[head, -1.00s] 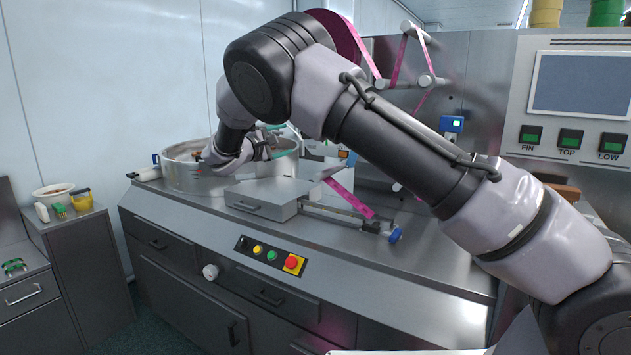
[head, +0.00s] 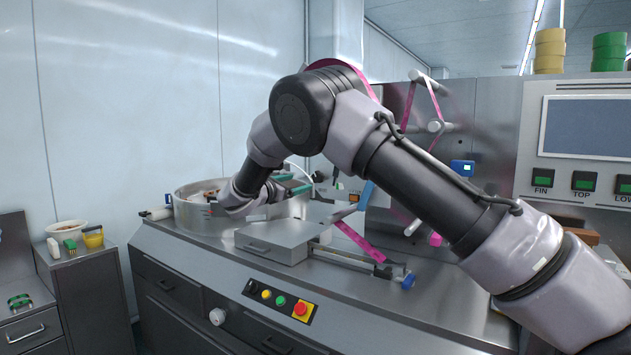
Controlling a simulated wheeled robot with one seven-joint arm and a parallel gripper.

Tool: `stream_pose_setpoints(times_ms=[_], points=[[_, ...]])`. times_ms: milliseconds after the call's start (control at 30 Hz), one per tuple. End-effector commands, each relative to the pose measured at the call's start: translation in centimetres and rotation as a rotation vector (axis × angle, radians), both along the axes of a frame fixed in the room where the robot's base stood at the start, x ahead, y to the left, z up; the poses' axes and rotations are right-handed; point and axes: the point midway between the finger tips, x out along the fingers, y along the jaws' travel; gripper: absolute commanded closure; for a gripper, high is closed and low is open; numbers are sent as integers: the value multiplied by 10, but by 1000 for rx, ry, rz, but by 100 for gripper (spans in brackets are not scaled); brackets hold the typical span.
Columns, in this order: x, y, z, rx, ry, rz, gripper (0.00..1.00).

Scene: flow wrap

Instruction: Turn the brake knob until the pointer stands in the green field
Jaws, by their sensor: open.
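My gripper (head: 302,184) is at the far end of my arm, left of centre in the head view, above the flat metal cover and by the right rim of the round bowl. Its teal fingers point to the right and are apart, with nothing seen between them. The brake knob, its pointer and the green field cannot be made out; my arm hides part of the machine. The pink film reel (head: 342,66) shows partly behind my arm's elbow.
A round metal bowl (head: 186,207) stands on the bench's left. A flat cover (head: 272,243), a rail with a blue knob (head: 408,282) and a button panel (head: 281,300) are nearer. A screen panel (head: 532,130) stands at right. A side cabinet (head: 88,262) holds small items.

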Motion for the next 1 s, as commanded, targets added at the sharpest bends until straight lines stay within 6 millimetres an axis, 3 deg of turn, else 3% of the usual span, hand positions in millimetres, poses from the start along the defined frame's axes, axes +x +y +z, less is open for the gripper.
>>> stream_pose_setpoints(times_ms=[167,600,1000], points=[[15,-10,0,-18,11,-4,16],[81,-48,0,-16,9,-3,16],[93,-54,0,-16,9,0,16]])
